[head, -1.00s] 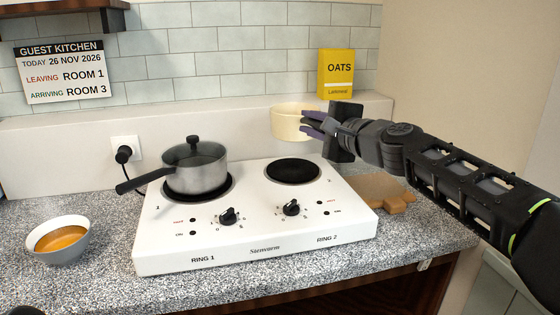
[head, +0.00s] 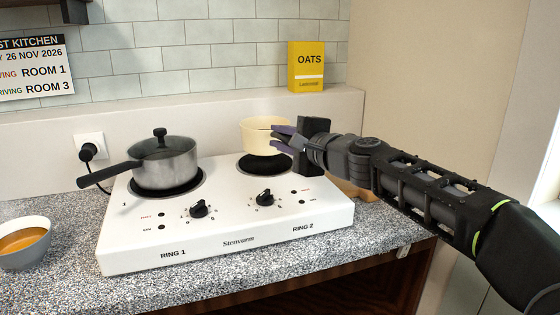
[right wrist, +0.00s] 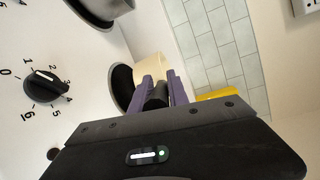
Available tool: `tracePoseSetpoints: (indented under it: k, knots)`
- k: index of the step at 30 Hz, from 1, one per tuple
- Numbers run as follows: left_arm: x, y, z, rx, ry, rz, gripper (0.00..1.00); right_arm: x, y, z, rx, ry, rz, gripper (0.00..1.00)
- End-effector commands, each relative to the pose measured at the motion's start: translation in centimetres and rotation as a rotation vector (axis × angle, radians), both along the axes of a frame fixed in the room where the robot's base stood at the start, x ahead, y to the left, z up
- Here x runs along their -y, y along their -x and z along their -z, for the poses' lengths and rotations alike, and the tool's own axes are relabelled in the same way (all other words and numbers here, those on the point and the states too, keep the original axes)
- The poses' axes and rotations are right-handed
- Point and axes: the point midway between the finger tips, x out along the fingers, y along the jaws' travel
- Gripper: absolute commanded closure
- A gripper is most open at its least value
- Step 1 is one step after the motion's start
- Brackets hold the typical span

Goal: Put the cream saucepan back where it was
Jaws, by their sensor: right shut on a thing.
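The cream saucepan (head: 262,136) is held upright by my right gripper (head: 284,139), which is shut on its dark handle. In the head view the pan appears over the back part of ring 2 (head: 262,166), a black plate on the white two-ring hob (head: 228,240). A gap of black plate shows below the pan, and I cannot tell exactly how high it hangs. In the right wrist view the cream pan (right wrist: 150,69) shows beyond the purple fingers (right wrist: 161,90), beside the black ring. My left gripper is not in view.
A grey lidded saucepan (head: 166,164) stands on ring 1, its handle pointing left. A bowl of orange soup (head: 24,246) is at the left. A yellow oats box (head: 306,68) stands on the ledge behind. A wooden board (head: 350,188) lies right of the hob, partly behind my arm.

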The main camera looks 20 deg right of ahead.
Motion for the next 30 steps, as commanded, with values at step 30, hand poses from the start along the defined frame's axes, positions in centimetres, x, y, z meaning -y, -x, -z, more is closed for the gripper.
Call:
tracePoseSetpoints:
  k: [30]
  knots:
    - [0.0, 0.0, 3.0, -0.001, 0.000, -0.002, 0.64, 0.0, 0.0, 3.8, 0.000, 0.000, 0.000, 0.74]
